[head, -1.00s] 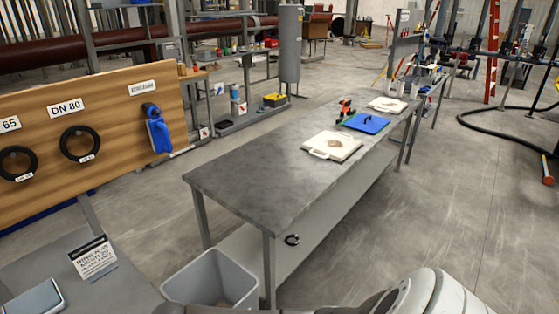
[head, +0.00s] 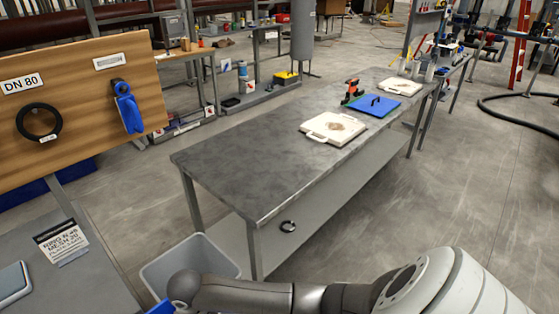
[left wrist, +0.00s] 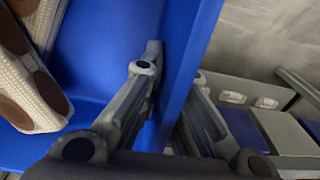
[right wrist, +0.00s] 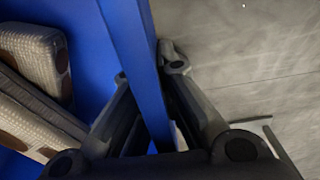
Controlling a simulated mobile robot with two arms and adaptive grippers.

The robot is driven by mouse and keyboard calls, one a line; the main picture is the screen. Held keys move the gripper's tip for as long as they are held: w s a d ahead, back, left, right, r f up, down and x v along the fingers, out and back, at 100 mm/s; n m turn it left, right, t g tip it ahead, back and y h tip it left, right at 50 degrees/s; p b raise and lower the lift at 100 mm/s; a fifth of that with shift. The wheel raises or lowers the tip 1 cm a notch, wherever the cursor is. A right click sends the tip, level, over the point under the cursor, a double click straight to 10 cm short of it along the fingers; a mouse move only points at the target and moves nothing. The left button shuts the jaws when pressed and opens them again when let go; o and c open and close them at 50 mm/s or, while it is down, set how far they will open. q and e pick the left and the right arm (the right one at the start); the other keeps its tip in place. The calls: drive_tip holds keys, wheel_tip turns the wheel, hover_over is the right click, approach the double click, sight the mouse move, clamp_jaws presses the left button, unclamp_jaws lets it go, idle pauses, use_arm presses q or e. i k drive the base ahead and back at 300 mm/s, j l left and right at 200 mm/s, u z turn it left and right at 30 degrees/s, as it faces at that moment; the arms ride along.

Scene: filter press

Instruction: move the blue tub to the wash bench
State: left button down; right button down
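The blue tub (left wrist: 90,60) fills much of the left wrist view, with patterned pale-and-brown pieces (left wrist: 35,75) lying in it. My left gripper (left wrist: 172,75) has one finger on each side of a tub wall, closed on it. In the right wrist view, the tub (right wrist: 125,30) has its wall between the fingers of my right gripper (right wrist: 150,75), which is closed on it. In the head view only a blue sliver (head: 161,307) shows at the bottom edge, and both grippers are hidden. A long grey metal bench (head: 250,165) stands ahead; no label marks it as the wash bench.
A grey waste bin (head: 165,270) stands near the bench's front leg. White plates (head: 335,127) and a blue plate (head: 371,104) lie on the bench's far end; its near half is clear. A side table (head: 85,275) is at left. Open floor (head: 480,190) lies right.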

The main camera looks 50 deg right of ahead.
sight(267, 171)
drive_tip(key=l, duration=0.95)
drive_tip(key=k+l, duration=0.15)
drive_tip(key=l, duration=1.75)
drive_tip(key=k, duration=0.05)
